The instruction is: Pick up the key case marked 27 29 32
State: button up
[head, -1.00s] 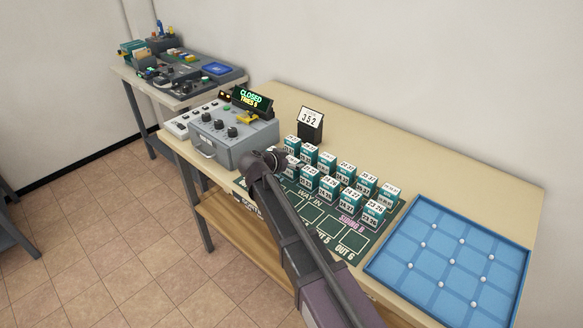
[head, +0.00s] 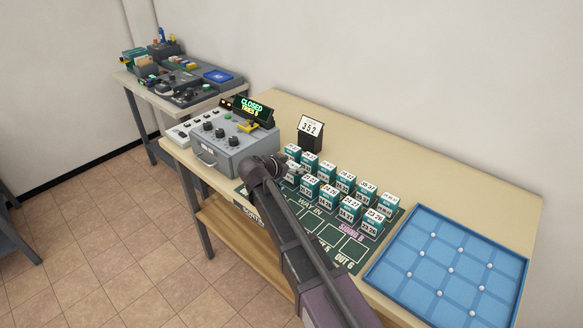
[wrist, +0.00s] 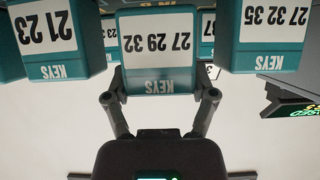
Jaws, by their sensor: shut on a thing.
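In the wrist view, upside down, the teal and white key case marked 27 29 32 (wrist: 158,45) is at the centre with its label facing me. My gripper (wrist: 160,92) has one finger on each side of it and is shut on it. The key case marked 21 23 (wrist: 48,40) is on its left and the one marked 27 32 35 (wrist: 264,38) on its right. In the head view my gripper (head: 283,168) is at the left end of the front row of cases, and my wrist partly hides that end. Whether the held case is clear of the board cannot be told.
Several other key cases (head: 349,208) stand in two close rows on the green board (head: 325,236). A grey control box (head: 232,145) stands left of my gripper. A black stand showing 352 (head: 311,130) is behind the rows. A blue tray (head: 452,262) lies to the right.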

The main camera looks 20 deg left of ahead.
notch_tip(320, 180, up, 3)
jog(key=shift+f+p, duration=0.2)
jog(key=shift+p, duration=0.8)
jog(key=s+a, duration=0.3)
jog(key=s, duration=0.4)
jog(key=s+a, duration=0.3)
jog(key=s, duration=0.4)
jog(key=shift+s+a+r+p, duration=0.3)
jog(key=shift+r+p, duration=0.15)
